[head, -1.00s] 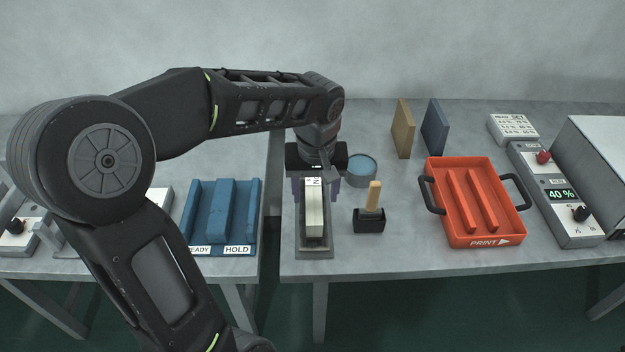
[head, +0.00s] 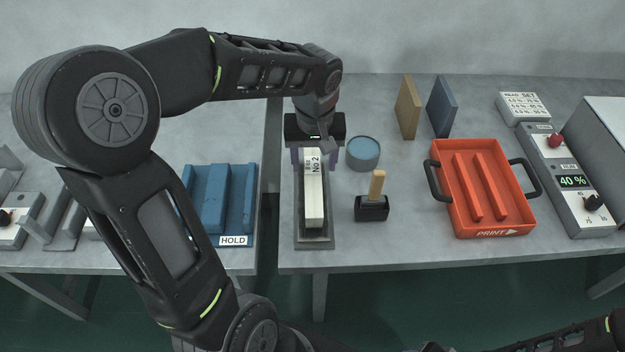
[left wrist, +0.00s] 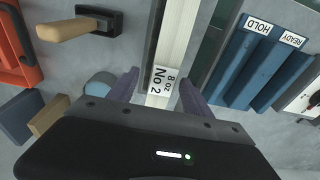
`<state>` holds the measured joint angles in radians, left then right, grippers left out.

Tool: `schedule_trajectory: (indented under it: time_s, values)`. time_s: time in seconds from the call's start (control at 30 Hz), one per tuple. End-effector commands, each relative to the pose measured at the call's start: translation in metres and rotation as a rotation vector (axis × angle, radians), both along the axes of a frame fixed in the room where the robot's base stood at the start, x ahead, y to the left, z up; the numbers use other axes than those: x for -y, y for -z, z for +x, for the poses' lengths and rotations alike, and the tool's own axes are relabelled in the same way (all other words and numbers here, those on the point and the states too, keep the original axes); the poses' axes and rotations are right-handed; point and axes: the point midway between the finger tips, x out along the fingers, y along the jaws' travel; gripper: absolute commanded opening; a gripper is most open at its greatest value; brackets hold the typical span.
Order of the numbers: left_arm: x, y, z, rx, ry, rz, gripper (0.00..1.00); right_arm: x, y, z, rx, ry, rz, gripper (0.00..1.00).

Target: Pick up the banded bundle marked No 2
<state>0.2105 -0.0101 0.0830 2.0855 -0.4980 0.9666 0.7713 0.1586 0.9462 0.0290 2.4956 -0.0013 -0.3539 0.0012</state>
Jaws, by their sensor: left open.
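The white banded bundle marked No 2 (head: 314,196) lies lengthwise in a narrow grey holder (head: 315,243) near the front of the right table. My left gripper (head: 315,160) is open at the far end of the bundle. Its purple fingers stand on either side of the label end, apart from it as far as I can see. The left wrist view shows the gripper (left wrist: 164,88) with a finger on each side of the bundle. The right gripper is not seen.
A brush-like tool with a wooden handle (head: 377,186) and a blue round tin (head: 363,154) stand close right of the bundle. A blue HOLD rack (head: 247,205) is left, across a table gap. An orange PRINT tray (head: 437,158) is right.

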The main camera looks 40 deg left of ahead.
Motion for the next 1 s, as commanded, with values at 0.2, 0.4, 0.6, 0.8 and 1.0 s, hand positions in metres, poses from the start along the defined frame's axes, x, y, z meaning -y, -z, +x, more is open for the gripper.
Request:
schedule_trajectory:
  time_s: [0.2,0.4,0.6,0.8,1.0]
  values:
    - [0.000,0.006,0.000,-0.001,0.000,-0.001,0.58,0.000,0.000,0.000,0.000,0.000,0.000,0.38]
    - [-0.001,0.009,0.000,-0.002,0.000,-0.001,0.58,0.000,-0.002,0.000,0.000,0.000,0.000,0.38]
    - [-0.003,0.032,-0.002,-0.007,-0.001,-0.001,0.58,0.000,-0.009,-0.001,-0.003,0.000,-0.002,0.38]
    - [-0.005,0.056,0.001,-0.002,-0.001,-0.002,0.58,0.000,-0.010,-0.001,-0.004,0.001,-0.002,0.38]
    - [-0.005,0.058,0.001,-0.001,0.000,-0.001,0.58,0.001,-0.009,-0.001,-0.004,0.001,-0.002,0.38]
